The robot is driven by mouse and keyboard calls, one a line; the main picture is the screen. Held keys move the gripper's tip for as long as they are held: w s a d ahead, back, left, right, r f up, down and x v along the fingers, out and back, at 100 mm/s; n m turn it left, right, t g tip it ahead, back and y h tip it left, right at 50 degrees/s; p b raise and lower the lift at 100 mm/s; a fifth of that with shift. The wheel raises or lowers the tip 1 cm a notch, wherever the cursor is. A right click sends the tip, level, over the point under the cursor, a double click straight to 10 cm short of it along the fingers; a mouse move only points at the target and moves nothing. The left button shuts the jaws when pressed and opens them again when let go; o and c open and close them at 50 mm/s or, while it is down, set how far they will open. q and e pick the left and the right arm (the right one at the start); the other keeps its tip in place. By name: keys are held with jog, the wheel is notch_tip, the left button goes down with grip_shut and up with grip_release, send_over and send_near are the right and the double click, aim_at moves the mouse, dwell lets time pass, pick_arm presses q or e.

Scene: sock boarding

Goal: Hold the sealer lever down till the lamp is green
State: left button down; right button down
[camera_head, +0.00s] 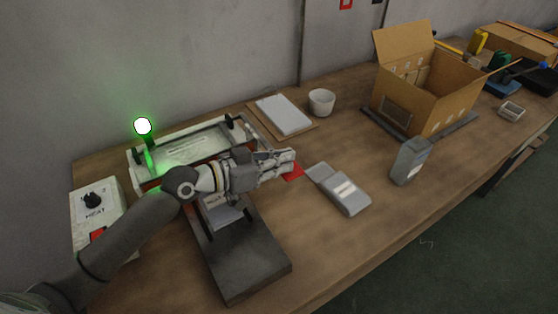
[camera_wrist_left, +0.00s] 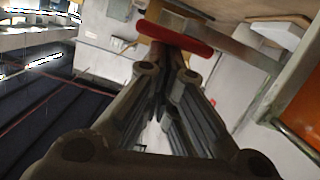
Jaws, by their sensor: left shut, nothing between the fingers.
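The sealer (camera_head: 201,128) is a long pale machine by the wall. Its lamp (camera_head: 143,126) is lit, with a white centre and a green glow. The lever's red grip (camera_head: 294,173) shows just under my left fingertips; the red bar (camera_wrist_left: 178,39) also crosses beyond the fingers in the left wrist view. My left gripper (camera_head: 293,160) is shut and empty, reaching across the front of the sealer. I cannot tell whether it presses on the grip. My left arm hides part of the sealer and the lever. My right gripper is not in view.
A heat control box (camera_head: 88,213) stands left of the sealer. A dark stand (camera_head: 240,262) is in front. Grey pouches lie (camera_head: 346,196) and stand (camera_head: 411,160) to the right. An open carton (camera_head: 449,106), a white cup (camera_head: 321,103) and a clipboard (camera_head: 283,114) are farther back.

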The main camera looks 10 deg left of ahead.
pick_arm(q)
jog(key=v, duration=1.2)
dwell(0.9)
